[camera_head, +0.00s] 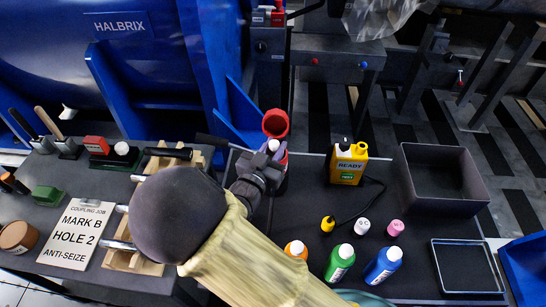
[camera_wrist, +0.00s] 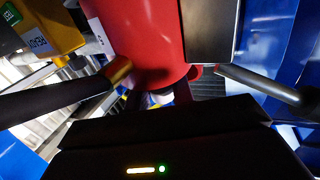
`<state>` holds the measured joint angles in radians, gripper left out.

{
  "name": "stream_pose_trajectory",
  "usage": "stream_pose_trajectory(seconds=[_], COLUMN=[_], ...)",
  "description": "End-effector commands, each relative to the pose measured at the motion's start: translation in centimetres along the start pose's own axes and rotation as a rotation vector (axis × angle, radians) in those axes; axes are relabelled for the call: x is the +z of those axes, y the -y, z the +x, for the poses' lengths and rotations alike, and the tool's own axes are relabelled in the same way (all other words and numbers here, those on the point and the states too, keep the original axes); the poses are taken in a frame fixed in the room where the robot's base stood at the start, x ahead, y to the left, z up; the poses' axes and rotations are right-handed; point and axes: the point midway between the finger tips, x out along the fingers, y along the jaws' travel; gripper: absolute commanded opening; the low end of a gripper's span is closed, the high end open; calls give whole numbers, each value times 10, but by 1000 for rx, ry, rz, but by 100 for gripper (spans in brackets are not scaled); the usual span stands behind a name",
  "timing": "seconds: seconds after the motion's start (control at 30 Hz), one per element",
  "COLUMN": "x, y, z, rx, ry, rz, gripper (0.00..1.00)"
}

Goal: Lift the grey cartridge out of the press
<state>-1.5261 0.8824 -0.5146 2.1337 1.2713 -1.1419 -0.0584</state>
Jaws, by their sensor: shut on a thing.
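My gripper (camera_head: 268,166) is at the middle of the bench, partly hidden by my own arm. In the head view a red cylinder (camera_head: 275,123) with a dark round top stands just beyond the fingers. I cannot make out a separate grey cartridge or the press for certain. A dark grey flat-sided piece (camera_wrist: 211,30) shows beside the red body in the wrist view.
A yellow READY box (camera_head: 347,167) stands to the right, with a dark open bin (camera_head: 440,212) beyond it. Several small bottles and caps stand nearer. A framed pad (camera_head: 466,267) lies at front right. A wooden rack (camera_head: 160,190) and a sign (camera_head: 80,234) are to the left.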

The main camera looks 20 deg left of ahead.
Motion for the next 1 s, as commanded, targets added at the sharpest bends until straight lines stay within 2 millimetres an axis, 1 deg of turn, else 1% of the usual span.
stream_pose_trajectory(seconds=[0.13, 0.27, 0.37, 0.7, 0.83, 0.9, 1.0], x=[-7, -25, -46, -136, -162, -170, -178], y=[-1, -2, -2, -4, -4, -3, -2], z=[1, 2, 2, 4, 3, 2, 1], rx=[2, 4, 5, 10, 8, 7, 4], ry=[2, 1, 1, 0, 0, 0, 0], rz=[1, 4, 6, 6, 5, 3, 2], gripper=[0, 0, 0, 0, 0, 0, 0])
